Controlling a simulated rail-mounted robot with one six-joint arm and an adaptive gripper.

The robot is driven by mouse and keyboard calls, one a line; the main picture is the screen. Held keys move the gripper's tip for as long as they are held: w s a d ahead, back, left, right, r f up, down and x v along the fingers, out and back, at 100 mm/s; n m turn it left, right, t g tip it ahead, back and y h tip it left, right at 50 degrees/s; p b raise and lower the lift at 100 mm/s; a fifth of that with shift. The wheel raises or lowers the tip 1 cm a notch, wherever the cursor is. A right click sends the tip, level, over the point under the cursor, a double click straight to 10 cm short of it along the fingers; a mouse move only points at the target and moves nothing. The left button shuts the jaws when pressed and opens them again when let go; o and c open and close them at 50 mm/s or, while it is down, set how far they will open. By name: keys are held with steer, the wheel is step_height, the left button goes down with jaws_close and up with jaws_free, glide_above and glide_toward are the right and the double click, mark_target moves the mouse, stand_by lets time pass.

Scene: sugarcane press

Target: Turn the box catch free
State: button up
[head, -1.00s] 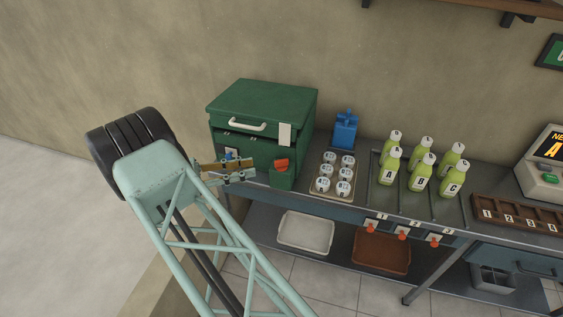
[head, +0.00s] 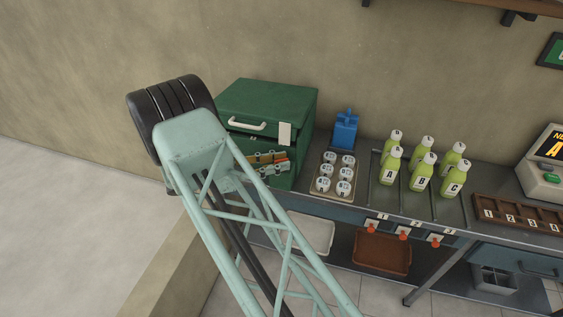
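The green box (head: 262,98) stands at the left end of the bench, its lid down, with a white handle (head: 247,125) and a white tag on the front. The orange catch sits low at the box's front right; my gripper now covers most of it. My gripper (head: 284,161) points right, in front of the catch. Its two fingers look apart, one above the other, with a narrow gap. I cannot tell whether they touch the catch.
A tray of white-lidded cups (head: 335,175), a blue device (head: 345,130) and several green bottles (head: 422,172) stand right of the box. Orange-red knobs (head: 404,236) line the bench front. White and brown trays (head: 382,253) lie on the lower shelf.

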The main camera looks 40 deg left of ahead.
steer(key=shift+w+d, duration=0.25)
steer(key=shift+w, duration=0.05)
steer(key=shift+c, duration=0.4)
jaws_close()
